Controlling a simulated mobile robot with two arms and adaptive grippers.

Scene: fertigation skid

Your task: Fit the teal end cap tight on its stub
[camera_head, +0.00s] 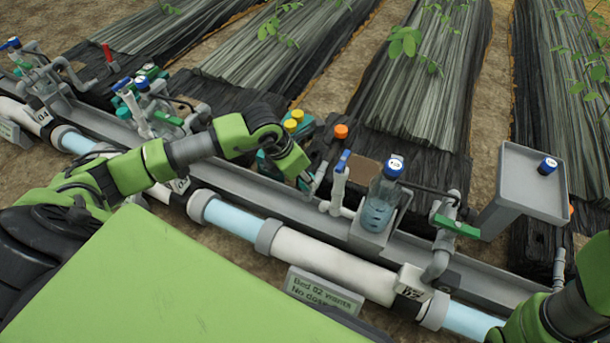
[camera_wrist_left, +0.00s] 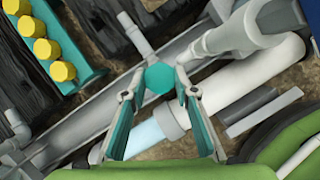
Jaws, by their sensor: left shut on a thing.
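The teal end cap (camera_wrist_left: 160,78) is between the fingertips of my left gripper (camera_wrist_left: 160,88) in the left wrist view, and the gripper is shut on it. In the head view my left gripper (camera_head: 305,183) is low over the grey trough, and the cap is not clearly visible there. A short grey pipe stub (camera_head: 319,176) stands right beside the gripper in the head view. A grey stub (camera_wrist_left: 134,34) also shows just beyond the cap in the wrist view. I cannot tell whether the cap touches it. My right gripper is out of view.
A teal rack with yellow caps (camera_wrist_left: 48,45) is close by. A blue-handled valve (camera_head: 341,172) and a clear bottle (camera_head: 381,205) stand to the gripper's right. A grey tray (camera_head: 520,175) is farther right. A white and clear pipe (camera_head: 320,258) runs in front.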

